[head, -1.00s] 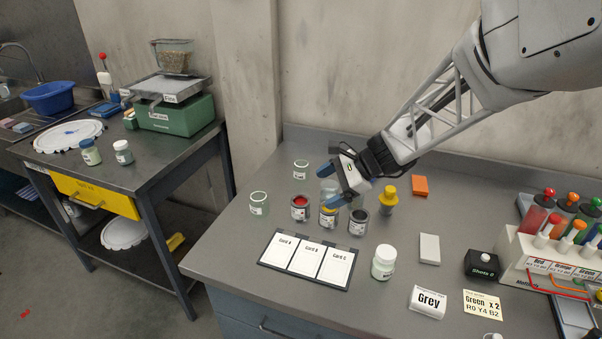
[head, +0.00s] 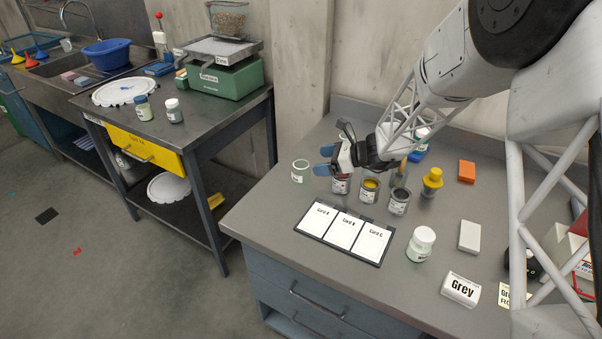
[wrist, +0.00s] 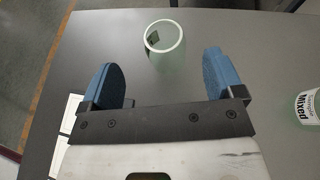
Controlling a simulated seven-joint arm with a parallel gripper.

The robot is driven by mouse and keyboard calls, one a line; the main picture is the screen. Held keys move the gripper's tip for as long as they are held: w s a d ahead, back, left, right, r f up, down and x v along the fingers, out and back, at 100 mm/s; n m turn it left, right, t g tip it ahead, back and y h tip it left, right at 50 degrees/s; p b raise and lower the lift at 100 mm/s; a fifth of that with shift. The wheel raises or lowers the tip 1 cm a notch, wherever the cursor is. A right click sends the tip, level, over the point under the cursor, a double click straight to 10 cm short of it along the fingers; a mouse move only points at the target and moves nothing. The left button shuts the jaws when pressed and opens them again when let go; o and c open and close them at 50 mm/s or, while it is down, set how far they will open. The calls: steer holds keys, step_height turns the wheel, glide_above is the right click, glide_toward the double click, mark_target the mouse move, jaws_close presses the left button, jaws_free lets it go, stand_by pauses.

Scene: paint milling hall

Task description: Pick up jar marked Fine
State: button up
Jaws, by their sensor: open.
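A second jar (wrist: 306,106), marked Sample Mixed, stands at the wrist view's right edge.
Pots with red (head: 341,184), yellow (head: 369,189) and dark (head: 398,201) contents stand close by my gripper. Two lidded jars (head: 144,108) (head: 174,110) stand on the side table.

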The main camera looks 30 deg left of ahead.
mark_target(309, 161)
steer(key=shift+x, duration=1.25)
steer(key=shift+x, duration=2.65)
steer(key=shift+w, duration=0.1)
steer(key=shift+r, duration=0.1)
steer(key=c, duration=1)
steer(key=shift+r, duration=0.1)
